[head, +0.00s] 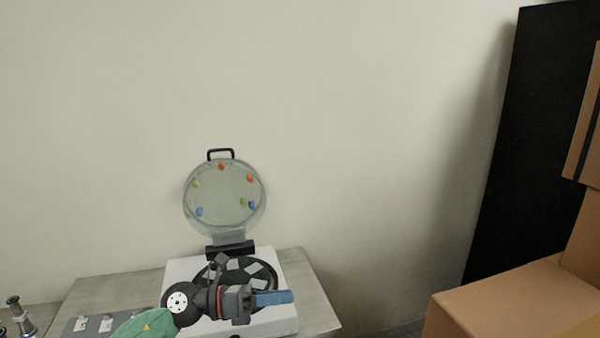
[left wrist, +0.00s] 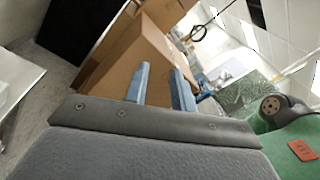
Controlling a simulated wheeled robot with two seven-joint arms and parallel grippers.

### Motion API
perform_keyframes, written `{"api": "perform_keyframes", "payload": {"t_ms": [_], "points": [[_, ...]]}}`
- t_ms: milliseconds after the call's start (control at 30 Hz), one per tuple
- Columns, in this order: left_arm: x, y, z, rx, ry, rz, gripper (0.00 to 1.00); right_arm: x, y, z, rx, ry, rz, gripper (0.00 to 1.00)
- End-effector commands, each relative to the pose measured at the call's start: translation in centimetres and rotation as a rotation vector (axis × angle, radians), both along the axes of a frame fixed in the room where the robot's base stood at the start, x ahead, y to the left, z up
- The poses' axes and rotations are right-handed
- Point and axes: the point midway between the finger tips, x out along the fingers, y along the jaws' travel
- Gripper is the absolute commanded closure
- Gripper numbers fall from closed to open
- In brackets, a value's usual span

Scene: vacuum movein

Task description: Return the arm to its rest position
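My left gripper (head: 273,298) reaches in from the lower left in the head view, its blue fingers pointing right. It is over the front of a white machine (head: 285,318) with a round dark chamber (head: 264,273). In the left wrist view the two blue fingers of the left gripper (left wrist: 160,88) stand apart with nothing between them. The machine's round clear lid (head: 224,205) stands raised at the back, with several small coloured pieces on it. My arm hides part of the chamber. My right gripper is not in view.
The machine stands on a grey table (head: 318,300). A grey plate with metal fittings (head: 85,323) lies left of it, and metal parts (head: 18,318) are at the far left. Cardboard boxes (head: 500,300) and a black panel (head: 530,130) stand at the right. Space between table and boxes looks clear.

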Motion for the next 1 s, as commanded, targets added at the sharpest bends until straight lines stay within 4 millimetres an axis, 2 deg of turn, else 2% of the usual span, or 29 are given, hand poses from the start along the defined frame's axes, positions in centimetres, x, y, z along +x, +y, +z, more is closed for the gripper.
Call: {"api": "perform_keyframes", "payload": {"t_ms": [100, 233, 333, 467, 567, 767, 867, 1000], "points": [[-0.2, -0.4, 1.7, -0.232, 0.133, 0.089, 0.75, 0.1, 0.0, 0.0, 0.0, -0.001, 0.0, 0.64], [0.4, 0.7, 2.8, -0.47, 0.293, 0.207, 0.75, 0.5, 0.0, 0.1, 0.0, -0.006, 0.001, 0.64], [1.1, 2.3, 2.8, -0.643, 0.429, 0.307, 0.75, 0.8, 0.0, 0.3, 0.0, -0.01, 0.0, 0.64], [2.0, 5.1, 1.3, -0.85, 0.618, 0.454, 0.75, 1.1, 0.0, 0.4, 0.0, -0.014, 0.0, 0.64], [2.4, 7.5, -0.8, -0.994, 0.77, 0.577, 0.75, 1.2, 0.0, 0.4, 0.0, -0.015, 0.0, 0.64], [1.6, 12.3, -7.7, -1.24, 1.093, 0.85, 0.75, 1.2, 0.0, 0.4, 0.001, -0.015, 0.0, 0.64], [0.0, 14.3, -11.9, -1.34, 1.261, 0.999, 0.75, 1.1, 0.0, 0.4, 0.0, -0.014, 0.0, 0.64], [-3.7, 16.4, -18.3, -1.447, 1.5, 1.225, 0.75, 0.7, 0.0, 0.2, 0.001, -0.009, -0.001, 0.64]]}}
